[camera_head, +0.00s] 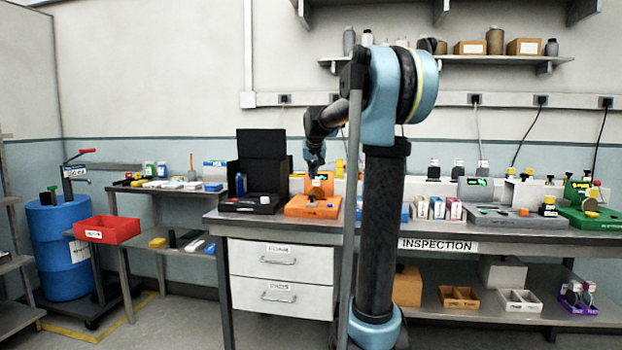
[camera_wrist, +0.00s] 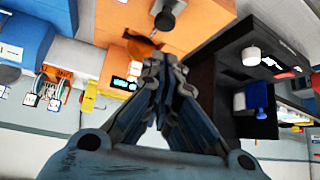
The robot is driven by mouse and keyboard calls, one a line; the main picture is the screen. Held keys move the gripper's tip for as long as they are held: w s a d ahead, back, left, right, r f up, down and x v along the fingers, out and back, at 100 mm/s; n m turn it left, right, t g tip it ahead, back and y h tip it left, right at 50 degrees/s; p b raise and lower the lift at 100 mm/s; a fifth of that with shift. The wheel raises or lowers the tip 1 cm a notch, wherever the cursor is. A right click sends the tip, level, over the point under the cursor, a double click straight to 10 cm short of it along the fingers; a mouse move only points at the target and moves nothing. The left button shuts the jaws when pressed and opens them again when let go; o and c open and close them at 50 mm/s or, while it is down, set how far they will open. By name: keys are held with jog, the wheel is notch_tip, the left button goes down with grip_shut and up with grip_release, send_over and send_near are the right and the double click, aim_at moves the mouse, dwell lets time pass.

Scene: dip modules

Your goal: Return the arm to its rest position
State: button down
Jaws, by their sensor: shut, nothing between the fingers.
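My gripper (camera_wrist: 160,75) is shut and empty in the wrist view, its dark fingers together. In the head view my gripper (camera_head: 315,172) hangs from the bent arm above the workbench, over the back of an orange module (camera_head: 312,208). I cannot tell whether the fingertips touch anything.
A black open case (camera_head: 262,160) stands left of the orange module. A blue box (camera_head: 396,213), small cartons and a grey module (camera_head: 500,217) sit to the right, a green one (camera_head: 592,220) at far right. A shelf (camera_head: 450,58) hangs above. A red bin (camera_head: 107,230) stands at left.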

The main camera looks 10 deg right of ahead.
jog(key=s+f+g, duration=0.2)
jog(key=s+f, duration=0.8)
jog(key=s, duration=0.6)
jog(key=s+d+f+g, duration=0.1)
jog(key=s+f, duration=0.9)
jog(key=s, duration=0.6)
jog(key=s+d+f+g, duration=0.1)
jog(key=s+f+g, duration=0.1)
jog(key=s+f, duration=0.9)
jog(key=s, duration=0.5)
jog(key=shift+n+g, duration=0.3)
jog(key=shift+n, duration=0.1)
jog(key=shift+f, duration=0.1)
